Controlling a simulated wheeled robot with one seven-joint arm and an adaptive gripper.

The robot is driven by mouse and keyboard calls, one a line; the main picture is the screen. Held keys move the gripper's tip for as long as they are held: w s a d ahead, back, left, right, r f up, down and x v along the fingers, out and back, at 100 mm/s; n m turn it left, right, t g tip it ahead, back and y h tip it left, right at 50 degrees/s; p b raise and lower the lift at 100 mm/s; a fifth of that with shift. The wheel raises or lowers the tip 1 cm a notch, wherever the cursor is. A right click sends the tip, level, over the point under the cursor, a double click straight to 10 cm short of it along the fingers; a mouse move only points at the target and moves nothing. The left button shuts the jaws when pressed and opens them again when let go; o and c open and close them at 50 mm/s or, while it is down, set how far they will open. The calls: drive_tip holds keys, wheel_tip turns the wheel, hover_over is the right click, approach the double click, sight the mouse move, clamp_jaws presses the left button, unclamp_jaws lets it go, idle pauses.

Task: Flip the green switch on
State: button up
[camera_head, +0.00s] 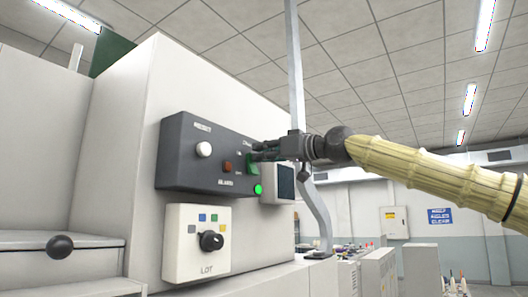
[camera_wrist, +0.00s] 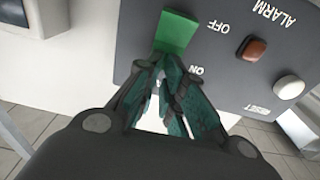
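The green switch (camera_wrist: 176,32) is on the dark grey control panel (camera_wrist: 225,65). In the wrist view, which shows the panel upside down, its green face lies beside the OFF label, and the ON label is closer to my fingers. In the head view the switch (camera_head: 253,165) is partly hidden by my gripper (camera_head: 256,153), which reaches in from the right at its upper part. In the wrist view the fingertips of my gripper (camera_wrist: 161,62) come together right at the switch's near edge, with nothing held. I cannot tell whether they touch it.
A red-brown ALARM button (camera_head: 227,167) and white RESET button (camera_head: 204,149) sit left of the switch. A green lamp (camera_head: 258,189) glows below it. A LOT knob box (camera_head: 197,243) is underneath. A grey post (camera_head: 294,70) rises near my gripper. A small dark screen (camera_head: 285,181) is to the right.

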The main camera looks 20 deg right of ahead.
drive_tip(key=o, duration=0.6)
drive_tip(key=shift+w+f, duration=0.3)
drive_tip(key=shift+w, duration=0.05)
drive_tip(key=v, duration=0.7)
drive_tip(key=a+v, duration=0.1)
drive_tip(key=v, duration=0.3)
drive_tip(key=shift+s+d+r, duration=0.15)
drive_tip(key=shift+s+r, duration=0.1)
drive_tip(key=shift+s, duration=0.3)
